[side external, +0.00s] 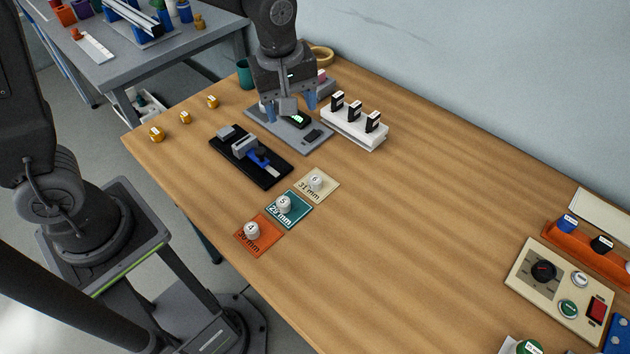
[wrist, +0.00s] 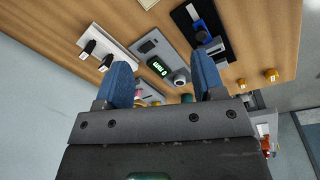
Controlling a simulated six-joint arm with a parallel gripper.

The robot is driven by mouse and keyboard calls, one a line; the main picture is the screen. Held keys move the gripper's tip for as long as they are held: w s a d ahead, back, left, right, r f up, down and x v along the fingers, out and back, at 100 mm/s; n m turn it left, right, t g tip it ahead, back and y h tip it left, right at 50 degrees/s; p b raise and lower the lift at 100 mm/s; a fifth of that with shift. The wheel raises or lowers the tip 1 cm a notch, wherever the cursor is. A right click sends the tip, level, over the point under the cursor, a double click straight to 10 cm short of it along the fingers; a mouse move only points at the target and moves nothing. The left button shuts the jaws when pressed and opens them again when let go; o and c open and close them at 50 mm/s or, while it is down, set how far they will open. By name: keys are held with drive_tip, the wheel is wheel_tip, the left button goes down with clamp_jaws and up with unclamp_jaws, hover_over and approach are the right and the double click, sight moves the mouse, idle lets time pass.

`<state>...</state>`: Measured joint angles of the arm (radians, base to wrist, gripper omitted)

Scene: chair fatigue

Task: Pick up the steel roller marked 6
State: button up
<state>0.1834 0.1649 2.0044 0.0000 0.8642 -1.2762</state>
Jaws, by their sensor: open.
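The steel roller marked 6 (side external: 316,182) stands on a beige mat (side external: 328,192) labelled 31 mm, towards the middle of the wooden table in the side view. My gripper (side external: 290,110) is open and empty. It is above the grey device with a lit green display (side external: 296,119), behind and slightly left of the roller and apart from it. In the wrist view my gripper's blue fingers (wrist: 162,72) are spread with the device (wrist: 158,66) beyond them. The roller marked 6 does not show in the wrist view.
A roller marked 5 (side external: 284,203) on a teal mat and one marked 4 (side external: 252,230) on an orange mat stand in line. A black fixture with a blue slide (side external: 250,152) and a white rack (side external: 352,130) flank the device. The table's right-middle is clear.

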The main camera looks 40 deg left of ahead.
wheel_tip(320, 180, down, 6)
drive_tip(key=w+d+n+g, duration=0.1)
drive_tip(key=w+d+n, duration=0.2)
hover_over(315, 179)
drive_tip(key=f, duration=0.8)
drive_tip(key=shift+a+f, duration=0.3)
drive_tip(key=shift+f, duration=0.1)
drive_tip(key=shift+d+f, duration=0.15)
drive_tip(key=shift+f, duration=1.2)
drive_tip(key=shift+d+f, duration=0.15)
drive_tip(key=shift+f, duration=1.15)
drive_tip(key=c, duration=1.1)
